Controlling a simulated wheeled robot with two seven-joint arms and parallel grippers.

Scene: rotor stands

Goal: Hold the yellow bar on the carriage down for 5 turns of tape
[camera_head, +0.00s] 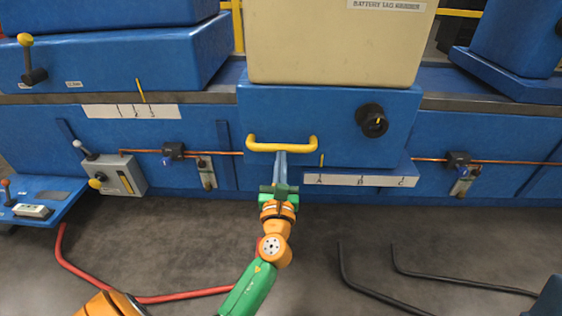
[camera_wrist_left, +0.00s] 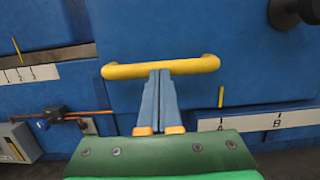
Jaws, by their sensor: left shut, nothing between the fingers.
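The yellow bar (camera_head: 282,144) is a handle on the front of the blue carriage (camera_head: 340,115), in the middle of the head view. It runs across the wrist view (camera_wrist_left: 160,68) above the fingertips. My left gripper (camera_head: 281,156) comes up from below, its blue fingers shut together and empty. The tips (camera_wrist_left: 160,72) reach the lower edge of the bar's middle in the picture. I cannot tell whether they touch it. My right gripper is not in view.
A black knob (camera_head: 372,120) sits on the carriage to the right of the bar. A white scale marked A, B, C (camera_head: 360,180) lies below. A grey lever box (camera_head: 115,175) stands left. A red hose (camera_head: 160,298) and black hoses (camera_head: 460,283) lie on the floor.

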